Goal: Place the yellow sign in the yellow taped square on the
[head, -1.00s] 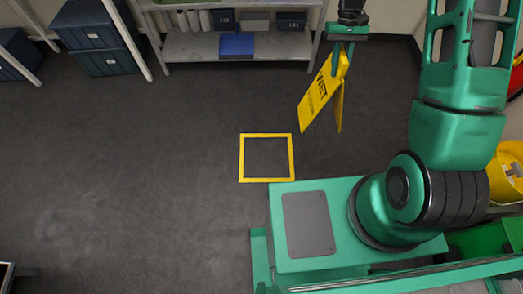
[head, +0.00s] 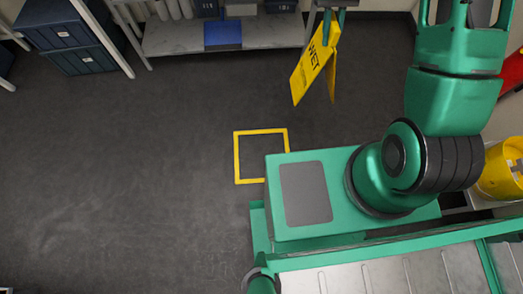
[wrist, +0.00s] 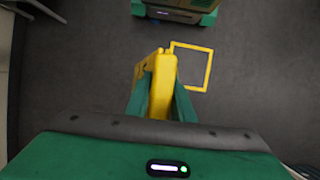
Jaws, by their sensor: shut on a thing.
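The yellow sign (head: 316,66) is a folded A-frame with dark lettering, "WET" legible. My gripper (head: 327,22) is shut on its top edge and holds it hanging, slightly tilted, with its legs a little apart. In the wrist view the sign (wrist: 161,92) sits between the two green fingers of my gripper (wrist: 161,98). The yellow taped square (head: 236,157) lies on the dark floor, below and left of the sign in the head view; its lower right corner is hidden by my base. It also shows in the wrist view (wrist: 209,68), beyond the sign, and it looks empty.
A shelf (head: 270,35) with a blue box (head: 223,34) stands at the back. Dark blue bins (head: 70,35) stand at the upper left. A yellow container (head: 500,170) is at the right. The floor left of the square is clear.

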